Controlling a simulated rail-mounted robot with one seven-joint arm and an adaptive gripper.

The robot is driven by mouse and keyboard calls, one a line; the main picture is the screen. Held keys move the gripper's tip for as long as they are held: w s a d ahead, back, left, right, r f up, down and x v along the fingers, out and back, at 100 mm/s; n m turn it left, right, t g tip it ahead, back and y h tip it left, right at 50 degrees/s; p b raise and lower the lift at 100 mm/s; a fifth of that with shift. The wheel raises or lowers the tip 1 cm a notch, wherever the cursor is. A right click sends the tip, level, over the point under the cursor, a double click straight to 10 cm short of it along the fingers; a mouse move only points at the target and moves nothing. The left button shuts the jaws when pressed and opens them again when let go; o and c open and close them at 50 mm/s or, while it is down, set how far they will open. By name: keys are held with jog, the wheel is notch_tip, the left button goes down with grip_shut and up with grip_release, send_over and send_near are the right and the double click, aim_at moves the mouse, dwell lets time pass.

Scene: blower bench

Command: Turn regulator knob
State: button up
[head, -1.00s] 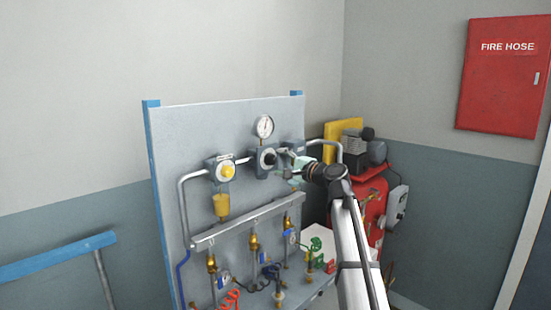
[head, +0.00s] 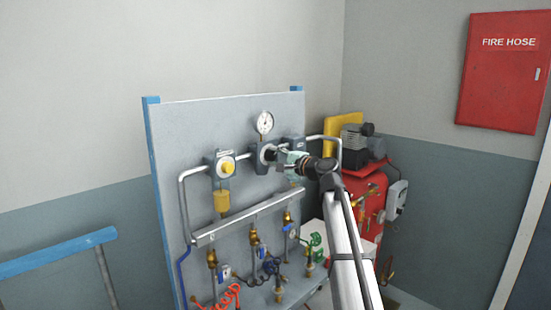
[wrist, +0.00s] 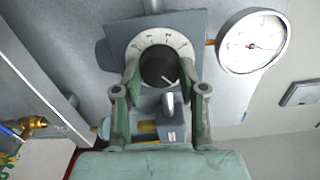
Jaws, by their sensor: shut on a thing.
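The regulator knob (wrist: 158,66) is a black round knob with a white pointer line, set in a white dial ring (wrist: 178,42) on a grey regulator body (wrist: 196,24). In the wrist view the pointer line slants toward the lower right. My gripper (wrist: 160,84) has its two green-sided fingers on either side of the knob, shut on it. In the head view my gripper (head: 282,158) reaches the regulator from the right and hides most of the knob. The pressure gauge (wrist: 252,42) sits above the regulator, also seen in the head view (head: 265,122).
A yellow-knobbed unit (head: 227,168) is left of the regulator on the grey panel (head: 200,125). A manifold bar (head: 245,217) with several valves runs below. A red compressor (head: 362,200) stands right of the panel. A fire hose cabinet (head: 505,72) hangs on the right wall.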

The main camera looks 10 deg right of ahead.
jog(key=shift+f+b, duration=0.1)
jog(key=shift+b, duration=0.3)
jog(key=n+b, duration=0.1)
jog(key=b, duration=0.1)
jog(key=n+b, duration=0.1)
jog(key=b, duration=0.1)
jog(key=shift+w+f+n+b, duration=0.1)
jog(key=shift+f+n+b, duration=0.1)
jog(key=shift+n+b, duration=0.15)
jog(key=n+b, duration=0.3)
jog(key=b, duration=0.3)
jog(key=shift+n, duration=0.25)
jog(key=n+b, duration=0.4)
jog(key=b, duration=0.1)
jog(key=shift+r+b, duration=0.15)
jog(key=shift+b, duration=0.15)
jog(key=shift+r+n+b, duration=0.2)
jog(key=shift+n+b, duration=0.8)
jog(key=o, duration=1.2)
jog(key=shift+c, duration=0.2)
